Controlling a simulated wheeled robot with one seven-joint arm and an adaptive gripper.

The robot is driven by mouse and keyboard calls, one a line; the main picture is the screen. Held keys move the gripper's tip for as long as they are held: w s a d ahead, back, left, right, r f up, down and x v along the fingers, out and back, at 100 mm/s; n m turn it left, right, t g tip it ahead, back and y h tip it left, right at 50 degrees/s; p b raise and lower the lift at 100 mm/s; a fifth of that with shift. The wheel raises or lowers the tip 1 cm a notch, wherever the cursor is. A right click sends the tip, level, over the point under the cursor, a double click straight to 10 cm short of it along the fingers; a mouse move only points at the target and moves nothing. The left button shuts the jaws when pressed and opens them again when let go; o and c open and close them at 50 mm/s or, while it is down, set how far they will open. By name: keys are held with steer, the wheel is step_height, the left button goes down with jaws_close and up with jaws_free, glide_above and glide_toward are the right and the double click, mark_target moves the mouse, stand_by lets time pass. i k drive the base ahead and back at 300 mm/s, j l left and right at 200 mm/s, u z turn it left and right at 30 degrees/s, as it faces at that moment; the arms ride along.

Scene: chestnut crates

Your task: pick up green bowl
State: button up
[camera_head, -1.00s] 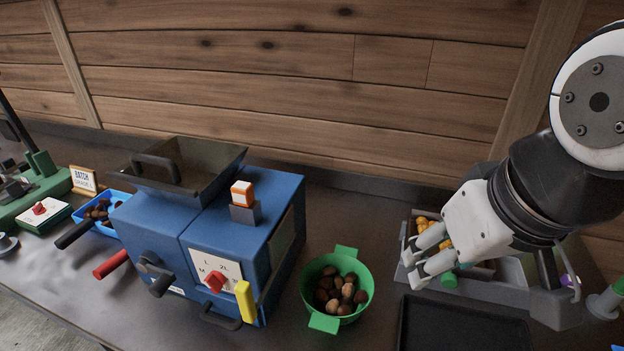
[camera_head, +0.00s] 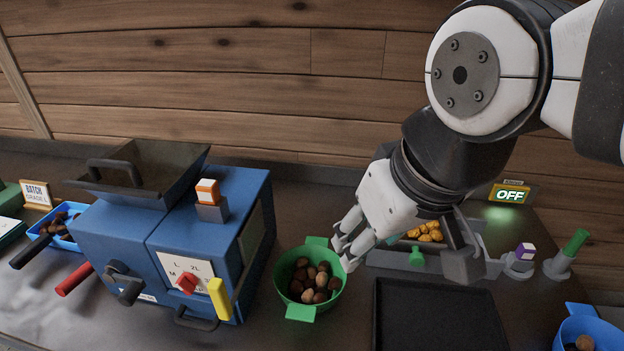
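The green bowl (camera_head: 290,262) stands upright on the dark worktop, right of the blue machine. It has a flat tab handle at its back and another at its front, and holds several brown chestnuts (camera_head: 314,283). My gripper (camera_head: 346,254) is just right of the bowl's rim, pointing down and to the left. Its fingers look spread apart with nothing between them. Whether a fingertip touches the rim I cannot tell.
The blue machine (camera_head: 150,245) with a hopper stands close left of the bowl. A black tray (camera_head: 440,315) lies to the right. Behind my gripper is a grey crate (camera_head: 385,258) with orange pieces. A blue bowl (camera_head: 590,330) is at the lower right.

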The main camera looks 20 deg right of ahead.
mark_target(309, 278)
steer(key=k+j, duration=0.15)
steer(key=j, duration=0.2)
steer(key=k+j, duration=0.1)
steer(key=j, duration=0.3)
steer(key=k+j, duration=0.15)
steer(key=j, duration=0.2)
